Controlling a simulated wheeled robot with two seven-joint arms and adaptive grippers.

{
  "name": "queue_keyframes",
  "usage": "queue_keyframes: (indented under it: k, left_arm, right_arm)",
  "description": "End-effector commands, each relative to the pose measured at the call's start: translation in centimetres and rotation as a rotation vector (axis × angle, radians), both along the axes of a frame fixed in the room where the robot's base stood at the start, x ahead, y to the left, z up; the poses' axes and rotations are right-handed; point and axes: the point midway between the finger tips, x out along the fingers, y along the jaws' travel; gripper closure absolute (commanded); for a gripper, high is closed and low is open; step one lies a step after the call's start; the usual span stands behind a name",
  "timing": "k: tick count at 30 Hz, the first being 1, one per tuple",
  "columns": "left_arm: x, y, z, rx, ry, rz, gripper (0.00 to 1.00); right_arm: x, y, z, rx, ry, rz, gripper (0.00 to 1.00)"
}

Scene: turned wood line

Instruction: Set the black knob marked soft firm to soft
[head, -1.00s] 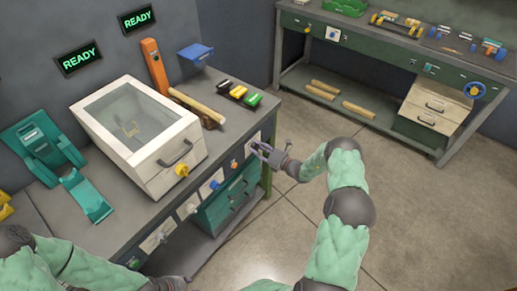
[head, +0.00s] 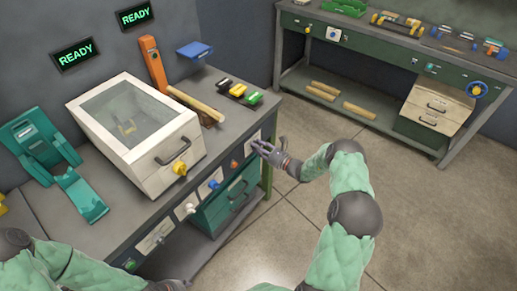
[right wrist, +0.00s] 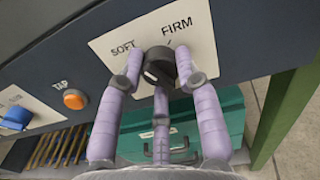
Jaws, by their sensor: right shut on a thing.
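The black knob (right wrist: 160,68) sits on a pale plate (right wrist: 110,45) marked SOFT on the left and FIRM on the right, seen in the right wrist view. My right gripper (right wrist: 158,80) has its lilac fingers closed around the knob, two at its sides and one below. A small white mark shows on the knob, but I cannot tell clearly which word it points to. In the head view my right gripper (head: 262,148) is at the right end of the bench front and hides the knob. My left arm shows at the lower left; its fingers are not visible.
An orange TAP button (right wrist: 75,99) and a blue knob (right wrist: 16,118) are left of the plate. A teal drawer (head: 225,205) is below. A white glass-lidded box (head: 140,130) stands on the bench. Open floor lies to the right.

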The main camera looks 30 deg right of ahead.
Motion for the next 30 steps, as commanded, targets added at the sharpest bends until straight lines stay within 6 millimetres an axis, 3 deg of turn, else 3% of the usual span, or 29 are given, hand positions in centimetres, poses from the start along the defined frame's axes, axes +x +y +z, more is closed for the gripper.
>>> queue_keyframes:
  k: [15,30]
  left_arm:
    - [0.0,0.0,-1.4,0.000,0.000,0.000,0.60]
    - [0.0,0.0,-1.6,0.000,0.000,0.000,0.60]
  right_arm:
    - [0.1,-0.1,0.2,-0.320,-0.137,-0.002,0.98]
    - [0.1,-0.1,0.3,-0.385,-0.164,-0.002,0.98]
